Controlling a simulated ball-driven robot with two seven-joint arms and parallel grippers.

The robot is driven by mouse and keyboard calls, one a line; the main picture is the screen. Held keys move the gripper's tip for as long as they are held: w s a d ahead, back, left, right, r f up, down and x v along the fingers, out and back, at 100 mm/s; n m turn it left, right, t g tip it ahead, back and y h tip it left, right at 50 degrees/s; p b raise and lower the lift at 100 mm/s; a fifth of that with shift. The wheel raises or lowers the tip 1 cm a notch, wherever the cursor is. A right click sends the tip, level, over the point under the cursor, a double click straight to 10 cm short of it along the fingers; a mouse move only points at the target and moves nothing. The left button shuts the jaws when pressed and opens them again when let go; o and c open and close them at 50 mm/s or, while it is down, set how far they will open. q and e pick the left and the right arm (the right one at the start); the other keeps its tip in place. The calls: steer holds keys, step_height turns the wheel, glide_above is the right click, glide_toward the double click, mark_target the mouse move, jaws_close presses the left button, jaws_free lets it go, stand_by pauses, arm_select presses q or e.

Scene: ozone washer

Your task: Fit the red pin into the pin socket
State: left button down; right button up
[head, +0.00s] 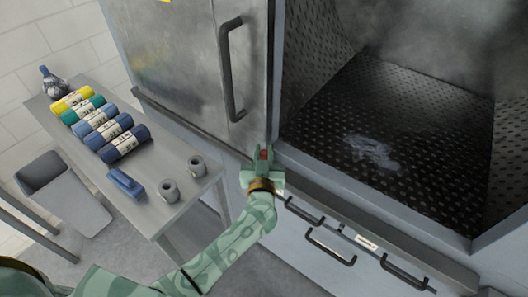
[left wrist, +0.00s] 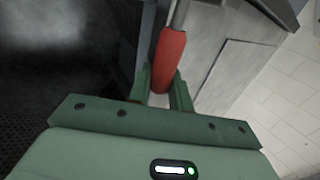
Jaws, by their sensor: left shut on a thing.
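My left gripper (head: 264,154) is at the front edge of the washer, by the lower corner of the opening. It is shut on the red pin (left wrist: 170,58), which stands between its two fingers (left wrist: 160,88) in the left wrist view. The pin has a red grip and a thin grey metal part at its upper end in that view. In the head view only a small bit of red shows between the fingers. I cannot make out the pin socket, nor tell whether the pin is in it. My right gripper is not in view.
The washer's door (head: 190,60) with a dark handle (head: 231,70) stands left of the open chamber (head: 400,130). Drawer handles (head: 330,247) sit below the chamber. A side table (head: 190,205) at left holds several rolls (head: 100,122), a blue brush (head: 125,183) and two grey rings (head: 169,191).

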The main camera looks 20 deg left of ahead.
arm_select(q)
steer(key=shift+f+b, duration=0.45)
steer(key=shift+f, duration=0.3)
steer(key=c, duration=1.2)
jaws_free()
steer(key=shift+s, duration=0.1)
steer(key=p+v, duration=0.1)
steer(key=v, duration=1.5)
